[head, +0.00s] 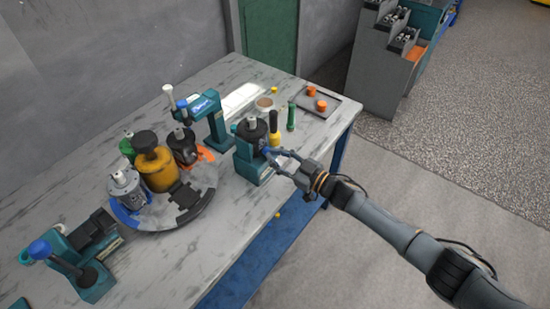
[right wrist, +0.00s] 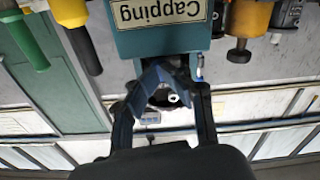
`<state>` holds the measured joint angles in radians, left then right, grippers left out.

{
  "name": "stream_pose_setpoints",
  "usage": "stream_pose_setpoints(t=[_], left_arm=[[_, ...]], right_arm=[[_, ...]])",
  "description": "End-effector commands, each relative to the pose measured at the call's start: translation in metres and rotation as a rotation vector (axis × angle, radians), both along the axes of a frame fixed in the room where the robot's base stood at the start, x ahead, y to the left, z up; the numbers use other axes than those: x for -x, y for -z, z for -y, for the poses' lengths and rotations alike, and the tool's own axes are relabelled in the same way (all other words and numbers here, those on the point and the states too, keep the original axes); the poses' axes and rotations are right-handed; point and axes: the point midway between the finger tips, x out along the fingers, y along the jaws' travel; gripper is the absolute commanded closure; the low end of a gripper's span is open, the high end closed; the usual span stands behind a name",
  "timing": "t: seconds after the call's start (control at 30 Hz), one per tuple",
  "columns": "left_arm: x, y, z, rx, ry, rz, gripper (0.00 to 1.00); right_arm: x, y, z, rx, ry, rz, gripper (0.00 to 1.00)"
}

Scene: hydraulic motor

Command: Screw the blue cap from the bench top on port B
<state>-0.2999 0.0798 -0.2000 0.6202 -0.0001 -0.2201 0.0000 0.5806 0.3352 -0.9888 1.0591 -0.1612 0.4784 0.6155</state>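The dark motor (head: 251,131) stands upright in the teal capping station (head: 247,163) near the table's right edge. The station's "Capping" label (right wrist: 158,11) shows upside down in the right wrist view. My right gripper (head: 278,154) is at the station's right side, close to the motor. A small blue spot (head: 265,150) by its fingertips may be the blue cap, but it is too small to be sure. In the right wrist view, dark blue shapes (right wrist: 150,84) slant together between the fingers. I cannot tell cap from fingertips there. Port B is not clearly visible. My left gripper is out of view.
A turntable (head: 160,217) with several motors stands left of the station. A teal press (head: 213,120) stands behind. Yellow (head: 274,128) and green (head: 291,116) handled tools and a tray (head: 337,107) with orange parts are to the right.

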Motion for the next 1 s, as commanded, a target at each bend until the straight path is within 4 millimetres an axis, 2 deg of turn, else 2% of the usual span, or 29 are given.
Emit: stream_pose_setpoints(t=[0.03, 0.1, 0.3, 1.0], left_arm=[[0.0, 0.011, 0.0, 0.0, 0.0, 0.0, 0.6], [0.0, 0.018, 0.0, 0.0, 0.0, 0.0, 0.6], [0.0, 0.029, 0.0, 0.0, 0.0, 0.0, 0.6], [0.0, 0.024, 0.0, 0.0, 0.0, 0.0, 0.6]], right_arm=[[0.0, 0.006, 0.0, 0.054, 0.001, 0.077, 0.68], [0.0, 0.006, 0.0, 0.138, 0.001, 0.196, 0.68], [0.0, 0.004, 0.0, 0.306, 0.001, 0.429, 0.68], [-0.001, -0.004, -0.002, 0.32, 0.0, 0.452, 0.68]])
